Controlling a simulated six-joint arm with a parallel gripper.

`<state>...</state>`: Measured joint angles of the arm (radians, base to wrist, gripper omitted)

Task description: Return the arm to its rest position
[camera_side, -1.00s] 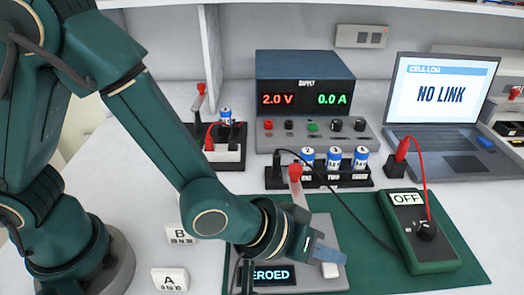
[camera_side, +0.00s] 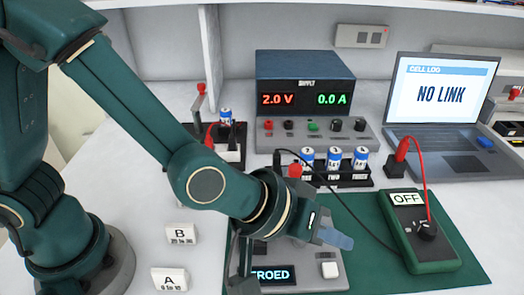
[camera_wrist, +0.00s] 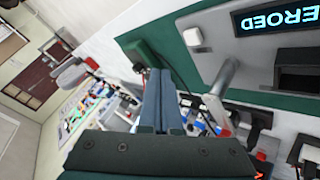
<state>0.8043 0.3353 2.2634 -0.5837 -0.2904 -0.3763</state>
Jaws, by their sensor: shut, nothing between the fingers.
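My gripper (camera_side: 335,238) is above the grey device on the green mat in the side view, with its blue-grey fingers pointing right. In the wrist view the fingers of my gripper (camera_wrist: 160,95) lie together with nothing between them. The grey device (camera_side: 318,278) has a lit display (camera_side: 272,275) ending in "EROED" and a white button (camera_side: 329,269). Part of the device is hidden behind my gripper. The display also shows in the wrist view (camera_wrist: 284,18).
A rack (camera_side: 345,181) with several blue-white cells stands behind my gripper. A green meter (camera_side: 420,232) marked OFF is to the right, with a red lead. The supply (camera_side: 305,80) reads 2.0 V and 0.0 A. A laptop (camera_side: 445,95) shows "NO LINK". Cards A (camera_side: 169,279) and B (camera_side: 181,234) lie left.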

